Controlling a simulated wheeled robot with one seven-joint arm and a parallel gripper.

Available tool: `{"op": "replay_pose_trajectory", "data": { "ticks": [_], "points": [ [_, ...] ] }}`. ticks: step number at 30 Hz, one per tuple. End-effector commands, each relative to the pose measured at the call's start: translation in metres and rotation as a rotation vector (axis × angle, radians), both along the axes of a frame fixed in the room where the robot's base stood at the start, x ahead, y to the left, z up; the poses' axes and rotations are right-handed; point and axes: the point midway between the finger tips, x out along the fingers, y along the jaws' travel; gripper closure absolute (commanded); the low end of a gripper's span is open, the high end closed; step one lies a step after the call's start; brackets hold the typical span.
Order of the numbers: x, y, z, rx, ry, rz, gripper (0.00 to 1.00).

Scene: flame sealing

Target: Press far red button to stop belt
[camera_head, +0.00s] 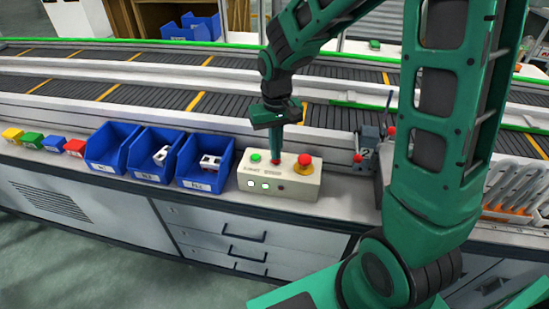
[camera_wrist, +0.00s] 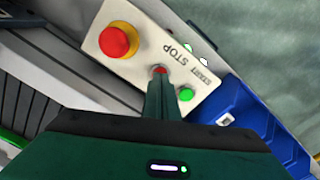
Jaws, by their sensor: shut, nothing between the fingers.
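A cream control box (camera_head: 250,186) stands on the ledge in front of the belt. A small red button (camera_wrist: 159,70) shows just at the tips of my shut, empty gripper (camera_wrist: 165,78). In the head view my gripper (camera_head: 275,157) points down at the middle of the box, over this button. I cannot tell whether the tips touch it. A green button (camera_head: 256,157) is to its left. A large red mushroom button on a yellow base (camera_head: 304,164) is to its right. In the wrist view the box carries the words START and STOP.
Blue bins (camera_head: 205,165) stand close to the left of the box, some with parts in them. A device with a red knob (camera_head: 358,158) stands to the right. The conveyor belt (camera_head: 150,95) runs behind. Small coloured blocks (camera_head: 32,140) sit at far left.

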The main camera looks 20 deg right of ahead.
Motion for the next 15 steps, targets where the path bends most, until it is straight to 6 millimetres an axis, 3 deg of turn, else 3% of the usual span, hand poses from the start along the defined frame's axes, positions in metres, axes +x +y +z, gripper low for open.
{"op": "replay_pose_trajectory", "data": {
  "ticks": [15],
  "points": [
    [0.0000,0.0000,-0.0070,0.000,0.001,0.000,1.00]
  ]
}}
